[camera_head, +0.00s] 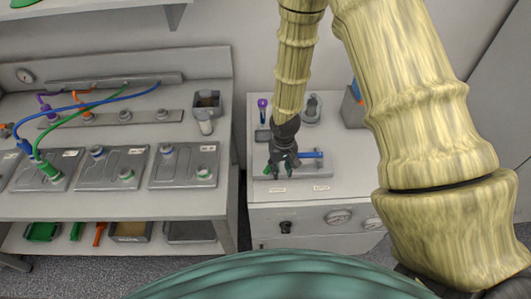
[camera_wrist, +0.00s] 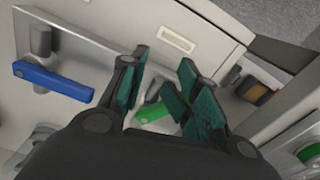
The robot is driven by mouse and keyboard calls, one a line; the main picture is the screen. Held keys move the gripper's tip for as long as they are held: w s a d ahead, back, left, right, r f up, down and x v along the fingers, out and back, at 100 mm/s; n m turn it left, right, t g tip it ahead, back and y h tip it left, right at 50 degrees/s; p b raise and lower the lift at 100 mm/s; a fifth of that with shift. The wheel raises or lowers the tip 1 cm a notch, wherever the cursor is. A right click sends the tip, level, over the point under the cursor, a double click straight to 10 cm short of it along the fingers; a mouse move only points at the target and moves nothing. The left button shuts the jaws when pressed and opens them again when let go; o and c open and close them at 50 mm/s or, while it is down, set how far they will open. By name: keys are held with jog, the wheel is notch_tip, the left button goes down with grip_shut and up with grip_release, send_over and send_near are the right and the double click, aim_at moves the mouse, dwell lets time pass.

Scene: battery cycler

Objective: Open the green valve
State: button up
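The green valve's handle (camera_wrist: 153,112) shows between my gripper's fingers in the wrist view. Part of it is hidden behind the fingers and the gripper body. My gripper (camera_wrist: 163,85) is open, with its dark green pads apart on either side of the handle. I cannot tell whether a pad touches it. The blue valve's handle (camera_head: 310,154) lies just right of the gripper. It also shows in the wrist view (camera_wrist: 53,81).
The white cabinet (camera_head: 310,220) carries gauges and a knob on its front. Behind the gripper stand a purple-capped tube (camera_head: 262,108) and a grey fitting (camera_head: 312,108). A workbench (camera_head: 120,206) with battery modules and coloured cables stands at the left, across a narrow gap.

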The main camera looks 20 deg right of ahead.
jog(key=r+p, duration=0.1)
jog(key=r, duration=0.1)
jog(key=r+p, duration=0.1)
jog(key=d+r+p, duration=0.1)
jog(key=r, duration=0.1)
jog(key=shift+s+r+p, duration=0.1)
jog(key=shift+r+p, duration=0.2)
jog(key=shift+r, duration=0.05)
jog(key=shift+a, duration=0.15)
jog(key=s+a+f, duration=0.1)
jog(key=s+f, duration=0.3)
jog(key=s, duration=0.5)
jog(key=s+f, duration=0.5)
jog(key=s, duration=0.4)
jog(key=s+a+f, duration=0.1)
jog(key=s+f, duration=0.3)
jog(key=s, duration=0.5)
notch_tip(320, 180, down, 14)
jog(key=b, duration=1.3)
jog(key=shift+s+r+n, duration=0.25)
jog(key=shift+n, duration=0.15)
